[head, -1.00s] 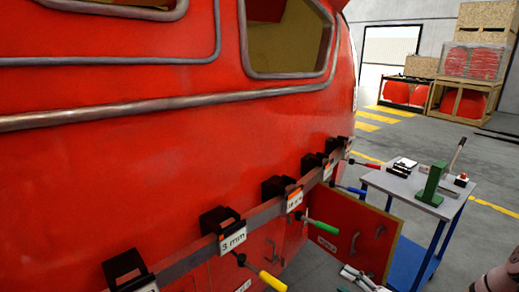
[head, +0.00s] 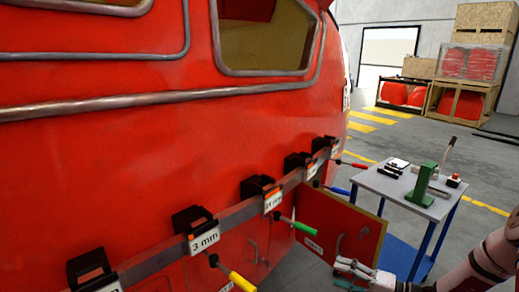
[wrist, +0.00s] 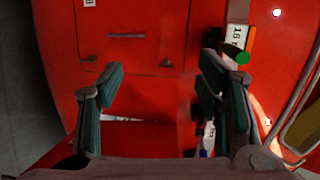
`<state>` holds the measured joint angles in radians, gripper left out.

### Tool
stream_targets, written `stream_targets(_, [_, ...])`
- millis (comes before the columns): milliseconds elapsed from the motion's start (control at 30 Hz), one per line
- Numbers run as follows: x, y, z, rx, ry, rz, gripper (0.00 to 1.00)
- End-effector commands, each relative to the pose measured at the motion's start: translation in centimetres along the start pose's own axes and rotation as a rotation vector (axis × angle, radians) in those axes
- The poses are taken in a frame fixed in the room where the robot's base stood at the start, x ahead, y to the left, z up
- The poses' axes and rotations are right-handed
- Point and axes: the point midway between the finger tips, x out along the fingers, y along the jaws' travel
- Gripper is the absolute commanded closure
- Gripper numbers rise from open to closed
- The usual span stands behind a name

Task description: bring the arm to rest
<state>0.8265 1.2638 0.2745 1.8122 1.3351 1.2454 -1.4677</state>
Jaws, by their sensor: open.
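My gripper (head: 343,274) shows at the bottom of the head view, right of centre, in front of the red open panel (head: 335,225). My arm (head: 485,268) reaches in from the lower right corner. In the wrist view the gripper (wrist: 165,100) has its two dark green-padded fingers wide apart with nothing held between them. Behind them is a red surface with small handles. The green tool handle (wrist: 236,54) shows just beyond the right finger in that view.
A big red train nosecone (head: 100,160) fills the left. Its rail bears several black holders, with yellow (head: 242,281), green, blue and red handles sticking out. A blue-legged table (head: 400,190) with a green press stands at right. Crates (head: 460,100) stand far back.

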Motion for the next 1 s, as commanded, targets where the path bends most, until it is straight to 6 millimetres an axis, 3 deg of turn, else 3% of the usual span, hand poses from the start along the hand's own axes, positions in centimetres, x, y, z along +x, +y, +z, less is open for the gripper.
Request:
stream_targets(233, [2.3,-4.0,0.7,-0.034,-0.194,0.122,0.40])
stream_targets(500, [4.1,-9.0,3.6,-0.085,-0.425,0.359,0.40])
stream_targets(733, [4.2,-12.2,6.5,-0.147,-0.542,0.588,0.40])
stream_targets(1000, [2.9,-15.0,10.0,-0.251,-0.579,0.857,0.40])
